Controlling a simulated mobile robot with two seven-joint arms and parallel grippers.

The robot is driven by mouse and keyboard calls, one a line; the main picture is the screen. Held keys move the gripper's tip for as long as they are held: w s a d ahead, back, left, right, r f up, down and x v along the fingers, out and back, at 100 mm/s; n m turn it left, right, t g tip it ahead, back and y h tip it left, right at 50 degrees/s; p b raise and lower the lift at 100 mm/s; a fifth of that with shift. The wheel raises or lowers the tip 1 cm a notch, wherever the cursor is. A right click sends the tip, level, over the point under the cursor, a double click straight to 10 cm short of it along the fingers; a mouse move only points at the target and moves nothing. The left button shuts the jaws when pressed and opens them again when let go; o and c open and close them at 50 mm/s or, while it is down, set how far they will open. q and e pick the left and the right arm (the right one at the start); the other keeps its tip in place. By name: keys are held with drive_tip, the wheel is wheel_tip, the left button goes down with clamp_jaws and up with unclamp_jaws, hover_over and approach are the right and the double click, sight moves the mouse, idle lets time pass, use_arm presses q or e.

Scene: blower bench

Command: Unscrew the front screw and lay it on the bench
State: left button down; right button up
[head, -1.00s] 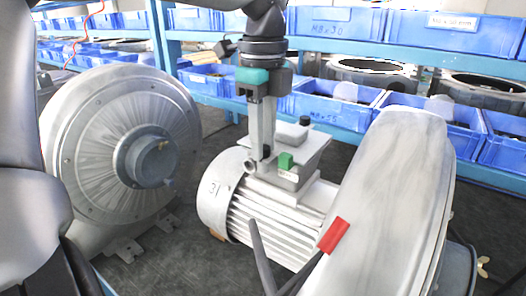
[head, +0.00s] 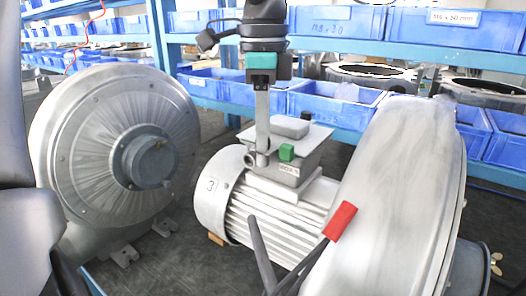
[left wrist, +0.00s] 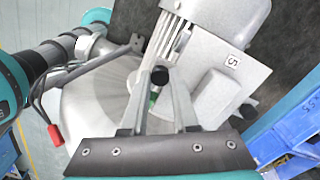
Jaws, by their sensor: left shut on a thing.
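The motor (head: 275,215) carries a grey terminal box (head: 312,138) with a flat lid, which also shows in the left wrist view (left wrist: 205,55). My left gripper (head: 262,160) points down at the front side of this box. In the left wrist view its fingertips (left wrist: 160,82) are closed around a black screw head (left wrist: 160,75), which I take as the front screw. The screw's shank is hidden, so I cannot tell whether it is still in its hole. A second black screw head (left wrist: 248,110) stands at another edge of the lid. My right gripper is not clearly seen.
A large blower housing (head: 400,200) stands right of the motor, and another blower (head: 115,150) stands at left. Dark rods, one with a red end (head: 341,221), reach across in front. Blue bins (head: 335,105) fill the shelves behind. Dark bench surface (head: 185,265) is bare between the blowers.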

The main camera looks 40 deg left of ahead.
use_arm(q)
drive_tip(key=shift+f+n+b, duration=0.1)
drive_tip(key=shift+n+b, duration=0.3)
drive_tip(key=shift+n, duration=1.2)
drive_tip(key=n, duration=0.3)
drive_tip(key=shift+n, duration=0.3)
drive_tip(key=c, duration=1)
unclamp_jaws()
drive_tip(key=shift+o, duration=0.2)
